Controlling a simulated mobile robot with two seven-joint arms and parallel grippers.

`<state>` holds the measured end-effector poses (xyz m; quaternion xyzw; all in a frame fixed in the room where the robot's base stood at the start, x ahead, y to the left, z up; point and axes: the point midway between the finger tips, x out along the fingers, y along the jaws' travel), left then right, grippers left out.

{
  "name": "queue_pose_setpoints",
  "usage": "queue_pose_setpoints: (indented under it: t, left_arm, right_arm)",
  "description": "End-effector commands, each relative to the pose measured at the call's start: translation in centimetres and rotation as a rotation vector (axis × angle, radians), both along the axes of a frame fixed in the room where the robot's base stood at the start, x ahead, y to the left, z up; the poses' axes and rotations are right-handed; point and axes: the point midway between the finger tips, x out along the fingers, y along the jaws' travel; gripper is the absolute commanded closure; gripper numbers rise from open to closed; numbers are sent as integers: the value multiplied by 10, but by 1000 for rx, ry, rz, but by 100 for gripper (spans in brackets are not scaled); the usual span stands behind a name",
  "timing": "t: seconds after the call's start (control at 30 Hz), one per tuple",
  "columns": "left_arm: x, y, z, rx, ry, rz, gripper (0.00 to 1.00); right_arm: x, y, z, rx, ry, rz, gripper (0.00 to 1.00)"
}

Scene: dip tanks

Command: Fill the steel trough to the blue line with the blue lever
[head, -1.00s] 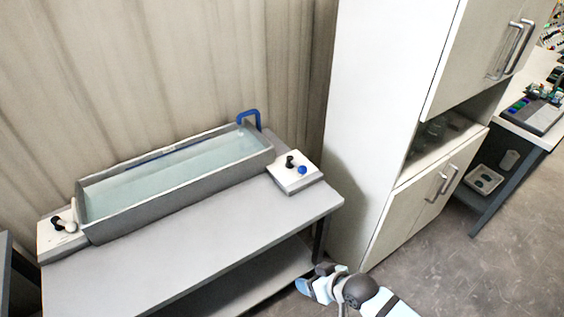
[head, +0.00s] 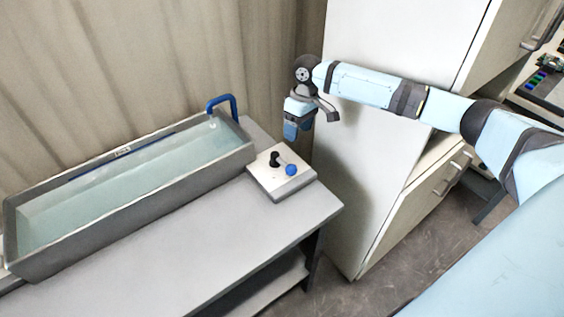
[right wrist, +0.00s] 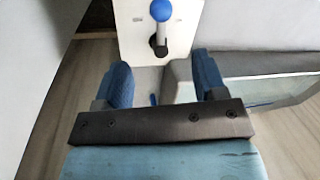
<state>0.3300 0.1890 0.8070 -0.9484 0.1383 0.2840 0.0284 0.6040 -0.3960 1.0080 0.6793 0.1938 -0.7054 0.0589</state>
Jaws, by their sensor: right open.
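The steel trough (head: 190,186) stands on a grey bench and holds pale clear water. A dark blue line (head: 88,168) runs along its inner back wall, above the water in part of its length. A blue spout (head: 222,103) hooks over its right end. The blue lever (head: 291,170) has a round knob and sits on a white box right of the trough; it also shows in the right wrist view (right wrist: 161,11). My right gripper (head: 291,130) is open and empty, above and behind the box, pointing down. Its fingers (right wrist: 165,85) show apart. My left gripper is out of view.
The white control box (head: 265,175) also bears a black part (head: 274,157). A tall white cabinet (head: 345,150) stands close right of the bench. The bench top (head: 210,235) in front of the trough is clear.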

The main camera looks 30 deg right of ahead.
Motion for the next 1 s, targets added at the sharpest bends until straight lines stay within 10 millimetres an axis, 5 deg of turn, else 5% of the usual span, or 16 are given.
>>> queue_pose_setpoints:
  t: [0.17,0.7,1.0]
  left_arm:
    - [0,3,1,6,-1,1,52]
    - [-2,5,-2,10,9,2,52]
    - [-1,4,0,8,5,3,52]
  right_arm:
    - [-1,3,-17,0,3,1,36]
    - [-8,22,-118,1,0,0,36]
    - [-9,25,-134,-1,-1,1,36]
